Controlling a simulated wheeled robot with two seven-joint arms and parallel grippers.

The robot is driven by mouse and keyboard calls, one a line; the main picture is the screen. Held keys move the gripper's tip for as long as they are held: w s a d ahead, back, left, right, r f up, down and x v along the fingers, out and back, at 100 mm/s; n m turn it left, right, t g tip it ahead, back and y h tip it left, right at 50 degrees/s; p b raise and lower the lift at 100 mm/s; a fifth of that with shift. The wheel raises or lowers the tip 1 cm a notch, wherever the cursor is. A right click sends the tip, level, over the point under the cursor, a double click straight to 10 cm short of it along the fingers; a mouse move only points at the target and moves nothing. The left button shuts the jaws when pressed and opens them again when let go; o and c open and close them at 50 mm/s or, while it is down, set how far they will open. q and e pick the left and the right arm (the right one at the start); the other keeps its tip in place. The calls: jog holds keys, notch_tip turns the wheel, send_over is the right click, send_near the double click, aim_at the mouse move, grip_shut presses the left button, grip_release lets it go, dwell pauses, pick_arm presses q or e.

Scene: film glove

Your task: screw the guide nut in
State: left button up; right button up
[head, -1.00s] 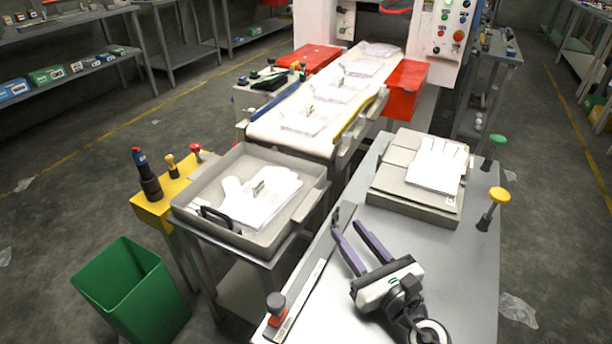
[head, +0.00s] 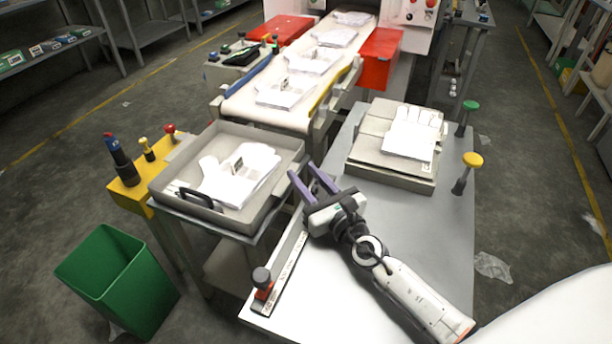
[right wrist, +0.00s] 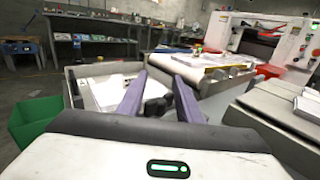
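A guide rail (head: 287,272) lies along the left edge of the grey table. A grey knob on a red block (head: 262,278) stands at its near end. My right gripper (head: 303,171) is open over the rail's far end, its two purple fingers parted and pointing away. In the right wrist view a black knob (right wrist: 157,105) shows between the fingers, with gaps on both sides; it may be the guide nut. My left gripper is out of view.
A grey tray (head: 160,185) with white gloves stands left of the table. A grey block (head: 375,158) with a white glove sits at the table's back, near green (head: 470,106) and yellow (head: 471,160) knobs. A conveyor (head: 240,107) lies behind. A green bin (head: 115,280) stands on the floor.

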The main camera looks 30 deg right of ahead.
jog(key=c, duration=0.6)
jog(key=shift+r+h+p, duration=0.15)
jog(key=shift+h+p, duration=0.15)
jog(key=shift+p, duration=0.15)
jog(key=shift+c, duration=0.5)
jog(key=shift+d, duration=0.1)
grip_shut()
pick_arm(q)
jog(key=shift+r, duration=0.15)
pick_arm(e)
jog(key=shift+f, duration=0.2)
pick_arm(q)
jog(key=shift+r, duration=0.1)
pick_arm(e)
jog(key=o, duration=0.7)
grip_release()
